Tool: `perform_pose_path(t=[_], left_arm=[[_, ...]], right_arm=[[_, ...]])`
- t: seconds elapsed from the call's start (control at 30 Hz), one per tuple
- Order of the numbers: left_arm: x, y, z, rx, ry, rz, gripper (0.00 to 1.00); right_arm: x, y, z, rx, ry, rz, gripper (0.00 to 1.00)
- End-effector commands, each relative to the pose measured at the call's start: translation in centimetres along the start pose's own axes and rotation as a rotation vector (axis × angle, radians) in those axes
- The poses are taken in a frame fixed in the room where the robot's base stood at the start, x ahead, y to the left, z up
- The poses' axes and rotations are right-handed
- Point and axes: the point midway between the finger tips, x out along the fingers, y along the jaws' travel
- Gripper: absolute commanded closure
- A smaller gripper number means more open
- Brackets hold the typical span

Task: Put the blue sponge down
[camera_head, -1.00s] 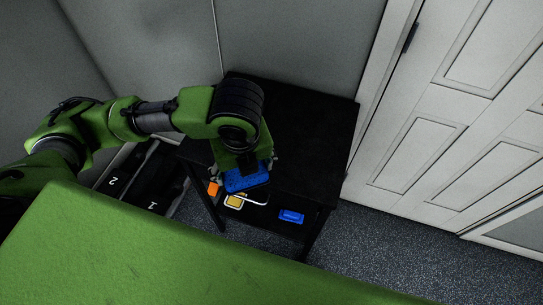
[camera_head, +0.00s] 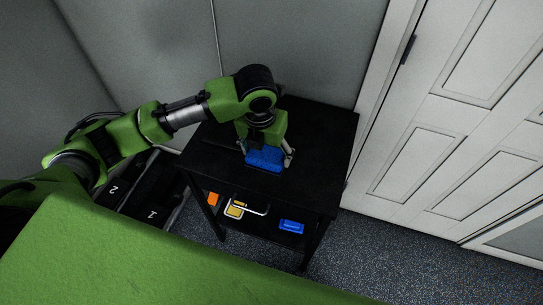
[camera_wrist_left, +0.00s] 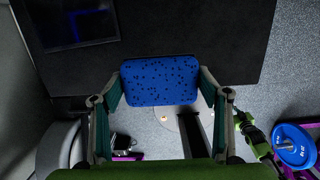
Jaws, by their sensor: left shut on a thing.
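The blue sponge (camera_head: 264,160) is a speckled block held at the end of my left gripper (camera_head: 265,154). In the head view it shows over the top of a black table (camera_head: 310,125); I cannot tell whether it touches the surface. In the left wrist view the sponge (camera_wrist_left: 160,81) sits between the two fingers of my left gripper (camera_wrist_left: 160,88), one at each short side. The black table top (camera_wrist_left: 235,35) lies behind it at the upper part of that view. My right gripper is not in view.
The table's lower shelf holds an orange item (camera_head: 212,199), a yellow item (camera_head: 235,209) and a blue box (camera_head: 292,226). Dark items marked 1 and 2 (camera_head: 140,190) stand left of the table. A white door (camera_head: 440,130) is at right.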

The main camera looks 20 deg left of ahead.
Motion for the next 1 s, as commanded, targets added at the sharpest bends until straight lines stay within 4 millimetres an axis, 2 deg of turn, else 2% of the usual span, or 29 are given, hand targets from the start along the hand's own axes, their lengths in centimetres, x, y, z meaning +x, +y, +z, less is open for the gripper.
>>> perform_pose_path(t=[0.03, 0.13, 0.4, 0.6, 0.97, 1.0], left_arm=[[1.1, -0.1, 0.5, -0.003, 0.005, 0.001, 0.48], [2.7, -0.1, 1.5, -0.001, 0.002, 0.000, 0.48], [5.0, -0.2, 2.8, -0.002, 0.002, 0.001, 0.48], [7.4, -0.2, 2.3, 0.000, 0.001, 0.000, 0.48], [8.0, -0.2, 2.3, 0.000, 0.000, 0.001, 0.48], [8.1, -0.1, 2.3, 0.000, 0.000, 0.001, 0.29]], right_arm=[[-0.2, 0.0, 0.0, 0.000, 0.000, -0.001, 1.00], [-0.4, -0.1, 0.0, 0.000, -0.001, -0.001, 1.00], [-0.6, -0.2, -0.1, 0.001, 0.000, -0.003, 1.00], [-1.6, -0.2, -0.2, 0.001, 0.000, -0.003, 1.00], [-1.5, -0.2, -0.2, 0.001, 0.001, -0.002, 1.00], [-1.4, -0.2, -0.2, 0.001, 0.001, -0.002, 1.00]])
